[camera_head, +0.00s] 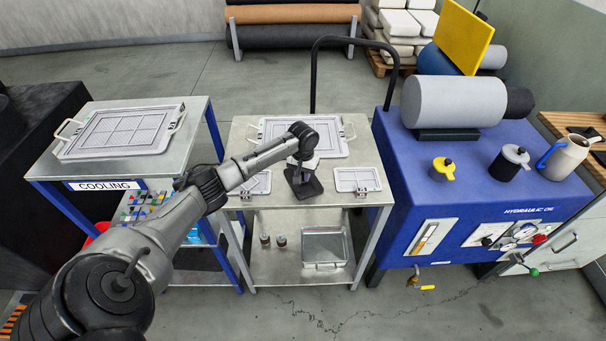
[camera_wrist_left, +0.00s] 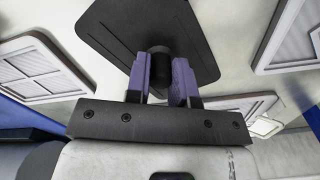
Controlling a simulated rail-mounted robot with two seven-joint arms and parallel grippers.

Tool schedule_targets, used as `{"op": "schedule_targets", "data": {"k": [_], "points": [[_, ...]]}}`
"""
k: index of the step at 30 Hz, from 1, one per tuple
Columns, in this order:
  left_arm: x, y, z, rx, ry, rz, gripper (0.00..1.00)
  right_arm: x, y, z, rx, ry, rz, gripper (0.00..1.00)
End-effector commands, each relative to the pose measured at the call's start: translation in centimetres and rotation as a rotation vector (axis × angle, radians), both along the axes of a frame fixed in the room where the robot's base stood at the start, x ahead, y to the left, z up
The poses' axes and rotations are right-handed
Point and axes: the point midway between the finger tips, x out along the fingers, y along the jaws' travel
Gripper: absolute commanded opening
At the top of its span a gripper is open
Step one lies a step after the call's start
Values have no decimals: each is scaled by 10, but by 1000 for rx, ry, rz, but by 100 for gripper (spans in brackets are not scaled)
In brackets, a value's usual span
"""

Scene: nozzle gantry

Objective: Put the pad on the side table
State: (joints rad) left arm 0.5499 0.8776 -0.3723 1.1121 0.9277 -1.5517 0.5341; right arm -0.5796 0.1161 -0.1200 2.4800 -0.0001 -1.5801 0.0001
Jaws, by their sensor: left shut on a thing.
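The pad is a dark square plate with rounded corners and a small round knob; it shows in the head view (camera_head: 304,188) and in the left wrist view (camera_wrist_left: 188,28). My left gripper (camera_head: 301,168) is shut on its knob, with the purple fingers (camera_wrist_left: 164,78) on either side of it in the wrist view. The pad is over the front middle of the steel-topped cart (camera_head: 345,206), between two small framed plates. I cannot tell whether it touches the top. Which surface is the side table is not clear. My right gripper is not in view.
A large framed plate (camera_head: 332,138) lies behind the pad, with small framed plates at left (camera_head: 258,184) and right (camera_head: 358,179). The COOLING table (camera_head: 190,172) stands left and a blue hydraulic unit (camera_head: 480,180) right. A black hooped handle (camera_head: 313,80) rises behind the cart.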

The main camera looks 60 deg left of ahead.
Motion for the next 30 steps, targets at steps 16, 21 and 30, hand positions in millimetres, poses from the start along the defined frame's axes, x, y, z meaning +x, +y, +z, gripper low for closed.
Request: {"op": "schedule_targets", "data": {"k": [16,21,30], "points": [[0,0,-3,0,0,0,48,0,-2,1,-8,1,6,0],[0,0,-1,0,0,0,48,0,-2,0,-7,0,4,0],[1,0,40,1,-3,-1,48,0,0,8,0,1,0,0]]}}
